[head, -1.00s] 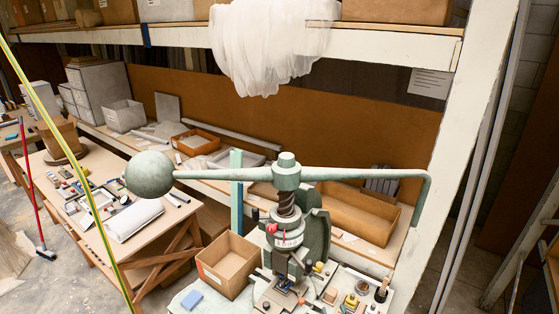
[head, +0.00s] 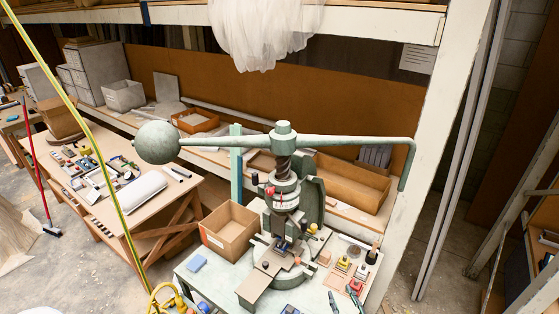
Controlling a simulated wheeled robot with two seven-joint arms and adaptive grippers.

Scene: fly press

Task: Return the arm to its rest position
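The green fly press (head: 314,198) stands upright on its bench. Its long arm (head: 230,141) lies across the top of the screw, roughly level in the picture. The round ball weight (head: 157,142) is at its left end, and the handle (head: 405,172) bends down at its right end. No gripper touches the arm or handle. My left gripper is not in view. I cannot make out my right gripper clearly. Two dark green pointed shapes show at the bottom edge, right of the press, and I cannot tell what they are.
Small coloured blocks (head: 343,264) crowd the press bench's right side. A wooden worktable (head: 187,201) stands at left. A white shelf post (head: 452,130) rises close behind the handle.

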